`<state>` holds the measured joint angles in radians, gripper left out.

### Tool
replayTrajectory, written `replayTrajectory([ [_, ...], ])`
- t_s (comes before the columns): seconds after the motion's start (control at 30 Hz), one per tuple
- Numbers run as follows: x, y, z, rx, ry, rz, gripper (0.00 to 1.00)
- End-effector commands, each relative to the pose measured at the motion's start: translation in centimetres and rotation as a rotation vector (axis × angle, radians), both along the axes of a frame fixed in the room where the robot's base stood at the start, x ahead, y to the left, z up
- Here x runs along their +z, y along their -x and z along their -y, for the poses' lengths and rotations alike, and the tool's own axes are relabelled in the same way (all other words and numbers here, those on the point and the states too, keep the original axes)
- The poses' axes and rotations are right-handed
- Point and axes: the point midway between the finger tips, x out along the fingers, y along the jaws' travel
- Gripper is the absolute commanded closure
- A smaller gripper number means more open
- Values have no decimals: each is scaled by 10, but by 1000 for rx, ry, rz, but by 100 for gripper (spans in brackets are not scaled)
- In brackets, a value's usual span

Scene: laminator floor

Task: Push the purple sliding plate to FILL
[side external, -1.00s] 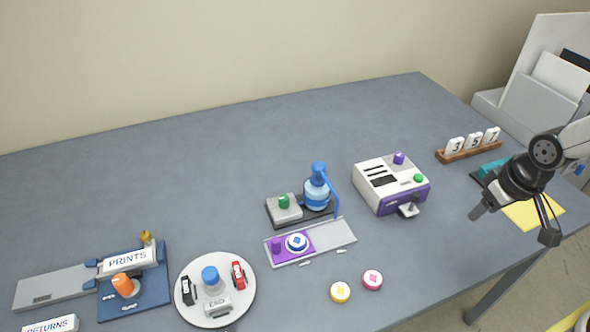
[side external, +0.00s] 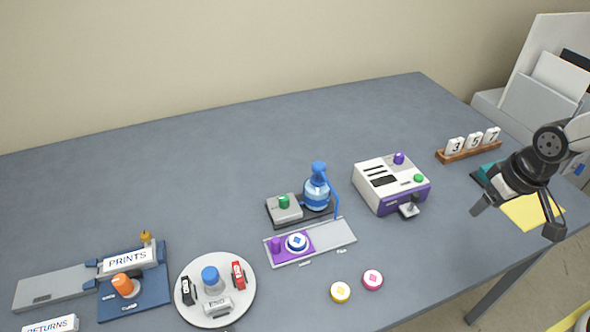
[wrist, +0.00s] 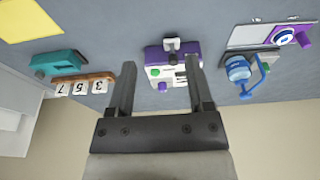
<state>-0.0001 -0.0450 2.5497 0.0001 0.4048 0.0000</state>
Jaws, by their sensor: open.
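The purple sliding plate (side external: 284,253) sits at the left end of a grey track (side external: 330,239) in the side view. It has a purple knob (side external: 276,244) and carries a white round piece with a blue mark (side external: 297,241). The plate also shows at the upper right of the wrist view (wrist: 302,36). A FILL label cannot be read. My gripper (side external: 512,222) is open and empty above the table's right side, far right of the plate. In the wrist view its two fingers (wrist: 160,70) stand apart.
A blue bottle dispenser (side external: 316,194) stands behind the track. A white and purple machine (side external: 391,184) stands between track and gripper. Yellow (side external: 340,292) and pink (side external: 372,280) round pieces lie in front. A round white tray (side external: 245,302) is to the left. A number rack (side external: 470,148) stands at back right.

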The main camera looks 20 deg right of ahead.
Motion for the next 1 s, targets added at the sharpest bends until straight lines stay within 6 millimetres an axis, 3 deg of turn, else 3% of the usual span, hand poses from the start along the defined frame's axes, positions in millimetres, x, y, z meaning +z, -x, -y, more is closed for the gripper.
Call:
replayTrajectory([
  [0.47, 39, -1, -1, 3, 0, 1, 33],
  [1.0, 52, -53, -35, 124, 6, -36, 33],
])
